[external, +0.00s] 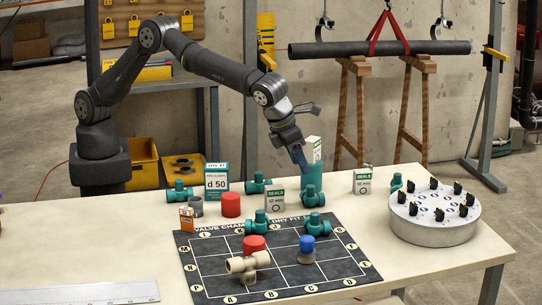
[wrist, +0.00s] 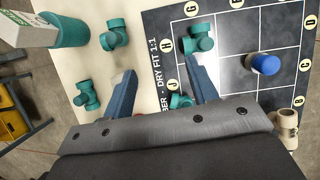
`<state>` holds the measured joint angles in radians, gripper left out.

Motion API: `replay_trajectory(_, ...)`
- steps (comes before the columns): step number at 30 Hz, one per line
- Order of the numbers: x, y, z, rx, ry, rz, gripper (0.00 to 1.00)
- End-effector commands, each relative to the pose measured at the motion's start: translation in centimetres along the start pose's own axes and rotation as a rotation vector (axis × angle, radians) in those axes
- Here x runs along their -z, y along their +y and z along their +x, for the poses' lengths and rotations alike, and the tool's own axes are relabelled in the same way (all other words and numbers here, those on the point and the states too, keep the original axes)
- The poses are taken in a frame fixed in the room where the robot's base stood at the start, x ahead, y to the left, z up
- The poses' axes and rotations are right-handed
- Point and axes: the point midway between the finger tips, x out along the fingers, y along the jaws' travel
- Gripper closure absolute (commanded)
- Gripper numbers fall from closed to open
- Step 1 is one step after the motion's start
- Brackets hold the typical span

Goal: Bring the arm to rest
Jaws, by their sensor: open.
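My gripper (external: 301,160) is open and empty, held above the table behind the dark mat (external: 350,262). Its two blue fingers stand apart in the wrist view (wrist: 163,83), with nothing between them. In the external view a green valve (external: 312,197) stands below and just in front of the fingers. A green cylinder (external: 317,178) with a white box (external: 314,146) on top stands close behind them. On the mat are two green valves (external: 258,224) (external: 316,224), a red cap (external: 254,242), a blue-capped piece (external: 306,247) and a beige tee (external: 243,265).
A round grey stand (external: 435,231) with several black pieces is at the right. The table's front left is mostly clear beside a ruler (external: 90,293).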

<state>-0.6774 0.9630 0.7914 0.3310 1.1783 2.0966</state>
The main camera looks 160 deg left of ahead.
Motion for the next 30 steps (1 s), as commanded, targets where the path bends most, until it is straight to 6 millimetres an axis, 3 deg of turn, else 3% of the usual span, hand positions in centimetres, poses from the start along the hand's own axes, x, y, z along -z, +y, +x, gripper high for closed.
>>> replay_trajectory(5, 1.4, -3.2, 1.3, 0.056, -0.013, 0.143, 0.47)
replay_trajectory(21, -5.0, -0.8, 9.8, 0.054, -0.013, 0.138, 0.47)
replay_trajectory(30, -6.3, -0.2, 12.5, 0.055, -0.013, 0.140, 0.47)
